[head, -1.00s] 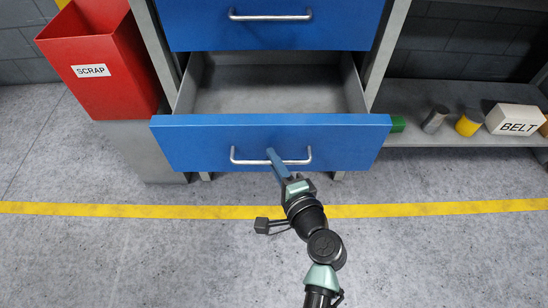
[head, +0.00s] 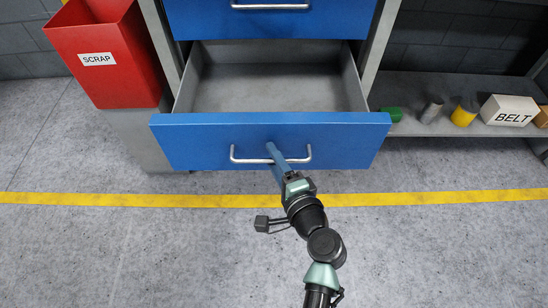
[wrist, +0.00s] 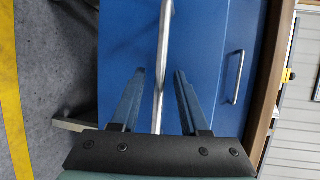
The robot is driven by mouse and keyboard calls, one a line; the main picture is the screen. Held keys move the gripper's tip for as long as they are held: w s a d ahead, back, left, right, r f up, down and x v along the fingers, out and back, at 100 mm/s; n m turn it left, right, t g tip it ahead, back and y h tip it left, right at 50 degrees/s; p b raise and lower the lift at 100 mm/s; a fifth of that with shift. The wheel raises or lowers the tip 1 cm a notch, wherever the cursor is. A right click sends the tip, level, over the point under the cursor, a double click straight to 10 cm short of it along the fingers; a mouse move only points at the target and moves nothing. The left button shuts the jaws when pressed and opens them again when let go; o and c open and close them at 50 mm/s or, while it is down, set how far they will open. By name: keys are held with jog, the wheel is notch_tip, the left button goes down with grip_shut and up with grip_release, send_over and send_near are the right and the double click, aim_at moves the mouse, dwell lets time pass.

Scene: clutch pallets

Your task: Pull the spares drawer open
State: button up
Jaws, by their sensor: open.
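The blue drawer (head: 210,145) in the head view stands well out of its cabinet, with its grey inside (head: 275,85) showing empty. No label shows on it, so I cannot tell by name that it is the spares drawer. Its silver bar handle (head: 240,160) runs across the front. My gripper (head: 274,152) is at the middle of this handle. In the wrist view the handle bar (wrist: 164,40) passes between the two parted fingers (wrist: 160,73). The fingers are open, with a gap on each side of the bar.
Another blue drawer (head: 270,22) above is closed. A red SCRAP bin (head: 105,60) stands at left. A low shelf (head: 405,128) at right holds a BELT box (head: 510,110), a yellow cylinder (head: 463,115) and other small items. The floor in front, with a yellow line (head: 420,199), is clear.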

jog(key=p+v, duration=0.3)
jog(key=v, duration=1)
jog(key=shift+w, duration=0.1)
